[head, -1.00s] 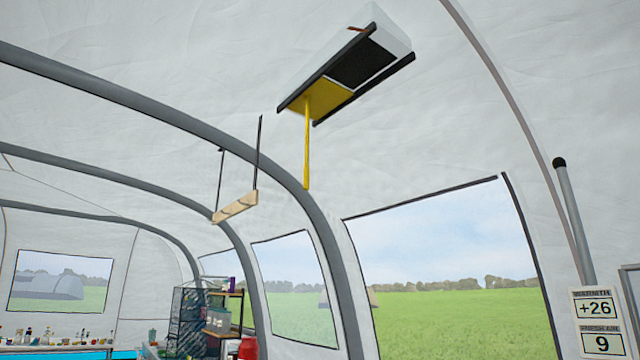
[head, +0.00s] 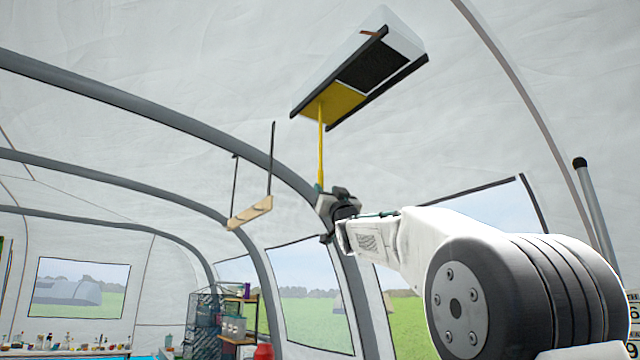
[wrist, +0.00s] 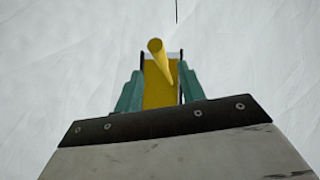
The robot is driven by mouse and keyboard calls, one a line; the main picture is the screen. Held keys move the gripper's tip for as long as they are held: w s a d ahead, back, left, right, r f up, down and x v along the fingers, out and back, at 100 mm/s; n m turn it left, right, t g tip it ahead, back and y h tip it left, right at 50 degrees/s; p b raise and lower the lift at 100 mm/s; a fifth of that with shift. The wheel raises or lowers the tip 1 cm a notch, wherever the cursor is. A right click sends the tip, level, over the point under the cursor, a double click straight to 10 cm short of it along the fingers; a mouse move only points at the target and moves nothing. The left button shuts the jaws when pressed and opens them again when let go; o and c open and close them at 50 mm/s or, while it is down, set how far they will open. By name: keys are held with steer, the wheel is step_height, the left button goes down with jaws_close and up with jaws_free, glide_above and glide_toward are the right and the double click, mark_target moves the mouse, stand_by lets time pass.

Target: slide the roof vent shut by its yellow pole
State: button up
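The roof vent (head: 385,30) is a white box with dark rails in the sloping roof. Its yellow panel (head: 342,102) fills the lower left part between the rails; a dark opening (head: 382,66) shows at the upper right. The yellow pole (head: 321,150) hangs down from the panel. My gripper (head: 323,192) is at the pole's lower end. In the wrist view, the green fingers of my gripper (wrist: 160,88) stand apart, and the pole (wrist: 160,60) shows nearly end-on, between them or just past them; contact cannot be told. The yellow panel (wrist: 158,92) shows behind.
A wooden shelf bar (head: 250,212) hangs on dark straps left of the pole. Grey tent arches (head: 160,115) curve past below the vent. A grey pole with a black cap (head: 590,195) stands at the right. The air around the yellow pole is otherwise clear.

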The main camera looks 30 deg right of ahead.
mark_target(322, 183)
steer(key=shift+x, duration=3.4)
jaws_close()
steer(key=shift+a, duration=0.1)
